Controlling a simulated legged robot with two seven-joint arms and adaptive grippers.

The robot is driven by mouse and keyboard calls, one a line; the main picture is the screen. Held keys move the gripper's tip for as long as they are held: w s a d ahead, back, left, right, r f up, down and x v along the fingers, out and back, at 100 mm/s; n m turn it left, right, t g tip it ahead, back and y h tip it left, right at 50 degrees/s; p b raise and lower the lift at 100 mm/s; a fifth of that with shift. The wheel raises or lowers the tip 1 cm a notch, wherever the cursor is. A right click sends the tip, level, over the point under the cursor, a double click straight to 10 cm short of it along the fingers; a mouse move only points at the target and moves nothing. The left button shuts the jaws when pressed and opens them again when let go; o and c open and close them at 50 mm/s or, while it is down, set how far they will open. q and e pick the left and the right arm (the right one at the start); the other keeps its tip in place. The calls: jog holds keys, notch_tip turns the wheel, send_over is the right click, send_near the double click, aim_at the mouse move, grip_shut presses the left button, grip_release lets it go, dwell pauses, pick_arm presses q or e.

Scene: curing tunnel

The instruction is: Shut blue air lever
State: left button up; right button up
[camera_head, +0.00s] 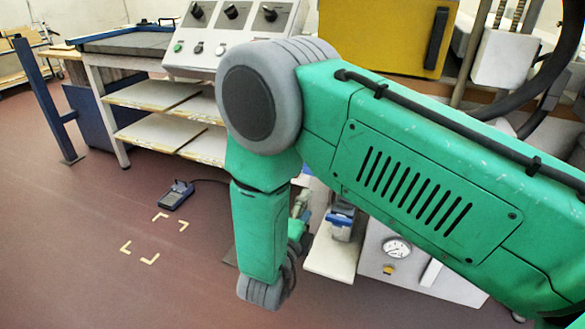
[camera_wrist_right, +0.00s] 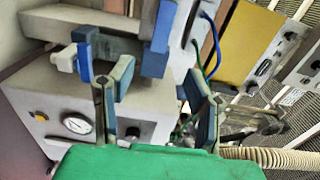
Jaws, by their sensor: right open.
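My right gripper (camera_wrist_right: 158,88) is open in the wrist view, with its two fingers well apart and nothing between the tips. A small blue part (camera_wrist_right: 84,62) with a white end shows just left of the left finger, above the machine box; it looks like the blue lever, but I cannot tell its position for certain. A larger blue part (camera_wrist_right: 160,38) stands upright beyond the fingers. In the head view a blue part (camera_head: 341,217) shows beside my green arm, which hides most of the right gripper. My left gripper is not in view.
A pressure gauge (camera_head: 397,248) sits on the light machine box, seen also in the wrist view (camera_wrist_right: 77,123). A control panel (camera_head: 235,35) with knobs stands behind my arm. A ribbed hose (camera_wrist_right: 270,157) runs at the wrist view's right.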

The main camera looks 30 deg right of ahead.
pick_arm(q)
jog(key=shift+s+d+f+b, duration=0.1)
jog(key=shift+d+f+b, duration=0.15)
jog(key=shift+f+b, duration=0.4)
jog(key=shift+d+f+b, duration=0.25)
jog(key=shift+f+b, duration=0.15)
jog(key=shift+b, duration=0.3)
pick_arm(e)
jog(key=shift+s+d+x, duration=0.1)
jog(key=shift+s+x, duration=0.05)
jog(key=shift+x, duration=3.45)
jog(key=shift+s+d+x, duration=0.15)
jog(key=shift+x, duration=3.4)
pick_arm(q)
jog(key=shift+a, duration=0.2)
pick_arm(e)
jog(key=shift+a, duration=0.3)
grip_shut()
